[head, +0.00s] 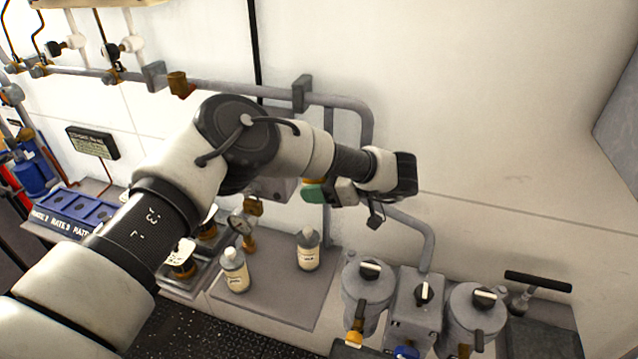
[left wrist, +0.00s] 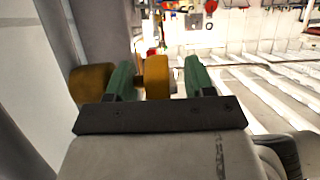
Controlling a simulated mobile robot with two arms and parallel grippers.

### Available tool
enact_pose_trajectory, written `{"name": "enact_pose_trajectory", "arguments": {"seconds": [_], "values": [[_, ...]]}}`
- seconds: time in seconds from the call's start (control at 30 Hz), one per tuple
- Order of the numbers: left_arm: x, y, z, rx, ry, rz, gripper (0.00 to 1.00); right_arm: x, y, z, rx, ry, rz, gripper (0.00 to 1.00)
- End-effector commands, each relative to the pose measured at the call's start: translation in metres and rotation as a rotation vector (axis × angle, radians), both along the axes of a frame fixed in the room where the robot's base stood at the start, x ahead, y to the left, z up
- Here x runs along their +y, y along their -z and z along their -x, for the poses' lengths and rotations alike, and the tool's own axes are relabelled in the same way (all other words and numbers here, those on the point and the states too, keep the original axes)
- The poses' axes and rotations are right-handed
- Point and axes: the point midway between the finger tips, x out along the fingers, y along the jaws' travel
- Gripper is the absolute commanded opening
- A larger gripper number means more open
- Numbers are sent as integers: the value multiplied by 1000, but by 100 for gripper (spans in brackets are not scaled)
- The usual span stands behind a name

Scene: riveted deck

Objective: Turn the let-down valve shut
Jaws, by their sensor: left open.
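My left gripper (head: 315,192) is at the wall pipework in the middle of the head view, its green finger pads partly hidden by its own body. In the left wrist view the two green fingers (left wrist: 160,76) are open, one on each side of a round brass-coloured knob (left wrist: 157,77). The knob stands between them; a gap shows on its right, and I cannot tell whether the left finger touches it. A second brass-coloured part (left wrist: 90,84) sits outside the left finger. I see no label showing which part is the let-down valve. My right gripper is not in view.
A gauge (head: 240,223) with a brass fitting stands below my left arm. Two white bottles (head: 308,250) stand on a grey shelf. Grey canisters with black-and-white knobs (head: 370,270) are at lower right. A grey pipe (head: 345,104) runs along the wall behind the arm.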

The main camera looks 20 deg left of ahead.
Motion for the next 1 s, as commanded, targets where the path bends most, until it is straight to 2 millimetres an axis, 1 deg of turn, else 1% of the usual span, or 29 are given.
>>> {"name": "enact_pose_trajectory", "arguments": {"seconds": [0.07, 0.17, 0.5, 0.6, 0.77, 1.0], "values": [[-2, -1, 0, 0, 1, 0, 53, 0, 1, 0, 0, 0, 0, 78], [-12, -4, 0, -4, 2, -1, 53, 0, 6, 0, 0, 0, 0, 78], [-75, -27, 2, -7, 4, -3, 53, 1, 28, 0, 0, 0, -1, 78], [-88, -32, 2, -4, 2, -3, 53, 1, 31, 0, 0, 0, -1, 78], [-99, -38, 3, -1, 1, -1, 53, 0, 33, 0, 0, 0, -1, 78], [-101, -40, 3, 0, 0, 0, 53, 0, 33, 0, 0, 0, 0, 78]]}}
